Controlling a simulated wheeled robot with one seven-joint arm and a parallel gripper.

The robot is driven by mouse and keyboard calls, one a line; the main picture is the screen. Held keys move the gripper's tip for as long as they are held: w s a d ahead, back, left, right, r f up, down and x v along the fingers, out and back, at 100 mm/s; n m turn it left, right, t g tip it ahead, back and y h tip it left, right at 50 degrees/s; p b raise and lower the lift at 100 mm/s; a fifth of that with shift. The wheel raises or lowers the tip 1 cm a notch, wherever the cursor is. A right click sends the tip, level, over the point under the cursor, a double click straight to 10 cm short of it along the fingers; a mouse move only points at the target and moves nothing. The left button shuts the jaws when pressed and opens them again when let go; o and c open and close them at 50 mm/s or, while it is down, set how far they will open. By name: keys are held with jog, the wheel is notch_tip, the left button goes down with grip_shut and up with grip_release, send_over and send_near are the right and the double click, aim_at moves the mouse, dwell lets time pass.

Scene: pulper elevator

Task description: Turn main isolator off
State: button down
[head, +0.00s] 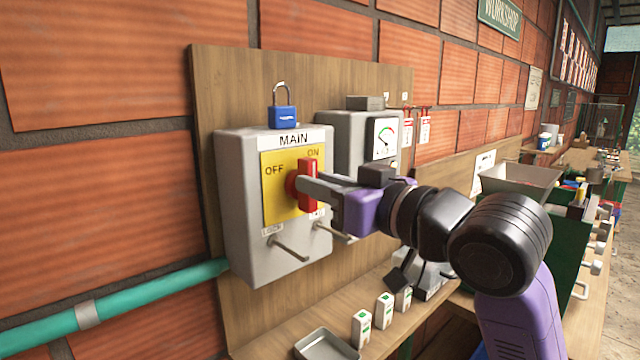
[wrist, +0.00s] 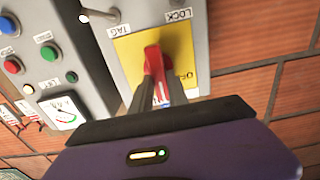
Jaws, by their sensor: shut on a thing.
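The main isolator is a grey box (head: 238,205) labelled MAIN, with a yellow plate (head: 275,212) marked OFF at left and ON at upper right. Its red handle (head: 308,184) stands about upright, at the right part of the plate near ON. My gripper (head: 308,187) is shut on the red handle, reaching in from the right. In the wrist view the red handle (wrist: 153,66) sits between the fingers, in front of the yellow plate (wrist: 178,50). The fingertips partly hide the handle's middle and pivot.
A blue padlock (head: 283,117) stands on top of the box. Two pegs (head: 290,250) stick out below the plate. A grey meter box (head: 350,140) is close at right, with buttons (wrist: 47,53) in the wrist view. A tray (head: 326,345) and small white boxes (head: 362,328) sit on the shelf below.

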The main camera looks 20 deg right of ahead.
jog(key=shift+n, duration=0.3)
jog(key=shift+s+a+f+n+b, duration=0.1)
jog(key=shift+a+f+n+b, duration=0.15)
jog(key=shift+n+b, duration=2.05)
jog(key=shift+s+a+f+n+b, duration=0.15)
jog(key=shift+n+b, duration=1)
jog(key=shift+n, duration=2.3)
jog(key=shift+w+a+f+n+b, duration=0.1)
jog(key=shift+a+f+n+b, duration=0.15)
jog(key=shift+n+b, duration=2.05)
jog(key=shift+n+p, duration=0.55)
jog(key=shift+n, duration=0.2)
jog(key=c, duration=1.3)
grip_release()
